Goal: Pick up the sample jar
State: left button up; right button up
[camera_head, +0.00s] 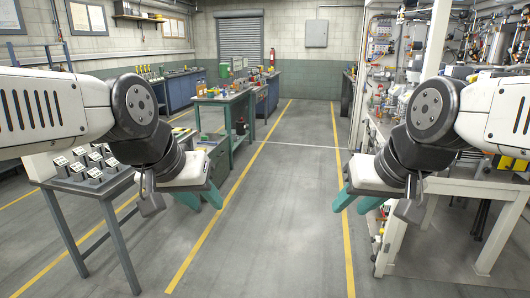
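No object can be picked out for certain as the sample jar. Several small glass or clear vessels (378,103) stand on the bench at the right, too small to tell apart. My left gripper (209,206) hangs over the floor beside the left table, its teal fingers apart and nothing between them. My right gripper (348,211) hangs over the aisle left of the right bench, its teal fingers apart and empty. Neither gripper touches anything.
A grey table (57,185) with rows of small labelled blocks (93,171) stands at the left. A green workbench (231,98) with tools is further back. The right bench's white frame (439,186) borders the aisle. The floor (285,190) between yellow lines is clear.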

aim_at(214, 134)
jog(key=i, duration=1.05)
jog(key=i+z, duration=0.1)
jog(key=i, duration=1.65)
jog(key=i+l+u, duration=0.15)
jog(key=i, duration=1.3)
jog(key=i+l+u, duration=0.1)
jog(key=i+u, duration=0.25)
jog(key=i, duration=1.35)
jog(key=i+l+u, duration=0.15)
jog(key=i+u, duration=0.25)
jog(key=i+l+u, duration=0.35)
jog(key=i, duration=0.15)
jog(key=i+l+u, duration=0.15)
jog(key=i+u, duration=0.15)
jog(key=u, duration=0.2)
jog(key=i+l+u, duration=0.25)
jog(key=u, duration=0.25)
jog(key=i+l+u, duration=0.25)
jog(key=u, duration=0.25)
